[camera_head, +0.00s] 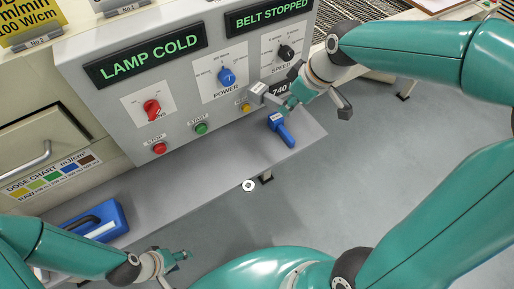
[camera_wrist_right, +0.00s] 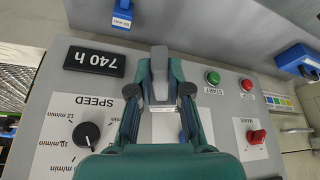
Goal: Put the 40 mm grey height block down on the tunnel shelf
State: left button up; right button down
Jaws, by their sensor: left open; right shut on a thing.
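The grey height block (camera_head: 262,93) is in my right gripper (camera_head: 285,103), in front of the lower right of the control panel and above the shelf. In the right wrist view the grey block (camera_wrist_right: 159,65) sits between the two teal fingers (camera_wrist_right: 160,85), which are shut on it. The shelf (camera_head: 225,162) is a long grey ledge below the panel, and the block looks clear of it. My left gripper (camera_head: 180,256) is open and empty at the bottom left, away from the shelf.
A blue case (camera_head: 112,215) stands at the left end. The shelf between them is bare. The panel's knobs and yellow button (camera_head: 245,107) are close to my right gripper.

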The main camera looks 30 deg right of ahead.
jog(key=f, duration=0.6)
jog(key=f+b, duration=0.1)
jog(key=f, duration=1.2)
jog(key=shift+w+a+f, duration=0.2)
jog(key=shift+a+f, duration=0.1)
jog(key=c, duration=1.1)
grip_release()
jog(key=v, duration=1.2)
jog(key=shift+p, duration=0.45)
jog(key=shift+r, duration=0.1)
